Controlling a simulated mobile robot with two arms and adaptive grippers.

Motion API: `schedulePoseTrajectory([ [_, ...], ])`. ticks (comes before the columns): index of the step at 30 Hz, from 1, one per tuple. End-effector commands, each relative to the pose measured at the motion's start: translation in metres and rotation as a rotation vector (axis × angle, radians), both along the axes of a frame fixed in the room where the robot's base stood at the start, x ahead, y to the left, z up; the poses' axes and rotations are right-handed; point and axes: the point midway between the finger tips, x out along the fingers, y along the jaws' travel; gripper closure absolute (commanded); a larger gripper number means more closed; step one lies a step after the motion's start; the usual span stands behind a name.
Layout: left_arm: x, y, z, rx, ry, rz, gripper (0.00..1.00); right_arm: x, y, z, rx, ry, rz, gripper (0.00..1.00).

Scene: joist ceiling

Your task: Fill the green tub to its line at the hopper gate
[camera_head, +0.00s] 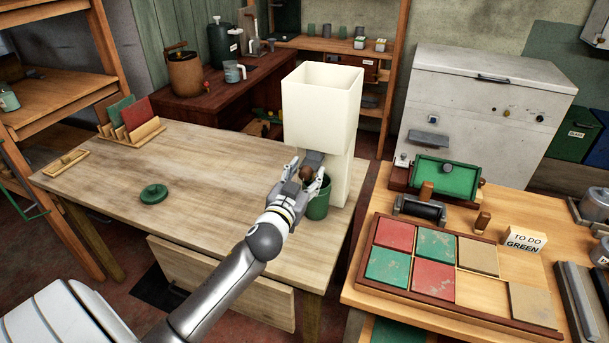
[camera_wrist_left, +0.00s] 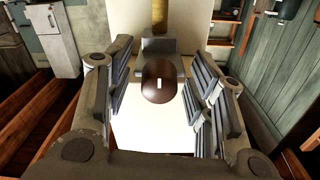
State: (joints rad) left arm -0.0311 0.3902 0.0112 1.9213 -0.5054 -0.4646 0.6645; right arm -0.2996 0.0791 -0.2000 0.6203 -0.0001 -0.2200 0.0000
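The cream hopper (camera_head: 318,105) stands at the right end of the wooden table. The green tub (camera_head: 320,203) stands upright under its outlet; its inside, fill line and contents are hidden. A brown knob (camera_head: 306,173) on a grey gate piece sits low on the hopper's front. My left gripper (camera_head: 303,180) is at this knob. In the left wrist view the knob (camera_wrist_left: 159,80) lies between the two fingers of the left gripper (camera_wrist_left: 157,92), with gaps on both sides. That gripper is open around it. My right gripper is not in view.
A green lid (camera_head: 154,194) lies on the wooden table (camera_head: 215,180), with clear surface around it. A card rack (camera_head: 130,124) stands at the back left. The right-hand bench (camera_head: 375,290) holds a tile tray (camera_head: 466,312) and a "TO DO GREEN" sign (camera_head: 525,240).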

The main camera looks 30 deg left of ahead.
Motion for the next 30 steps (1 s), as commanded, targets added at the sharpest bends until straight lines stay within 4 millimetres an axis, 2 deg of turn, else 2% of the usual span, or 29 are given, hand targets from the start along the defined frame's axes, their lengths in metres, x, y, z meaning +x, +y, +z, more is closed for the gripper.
schedulePoseTrajectory([
  [4,-0.005,-0.001,-0.001,0.0,0.001,-0.001,0.51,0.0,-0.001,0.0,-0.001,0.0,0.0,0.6],
  [8,-0.021,-0.005,-0.001,-0.001,0.001,-0.001,0.51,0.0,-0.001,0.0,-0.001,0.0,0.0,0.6],
  [15,-0.068,-0.017,-0.002,-0.004,0.003,0.0,0.51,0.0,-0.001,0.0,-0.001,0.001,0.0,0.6],
  [21,-0.1,-0.024,-0.001,-0.002,0.001,0.0,0.51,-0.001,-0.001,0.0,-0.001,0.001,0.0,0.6],
  [25,-0.112,-0.026,-0.001,-0.001,0.001,0.001,0.51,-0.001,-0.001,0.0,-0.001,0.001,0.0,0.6],
  [30,-0.117,-0.028,0.0,0.0,0.0,0.001,0.51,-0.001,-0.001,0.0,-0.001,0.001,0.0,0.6],
])
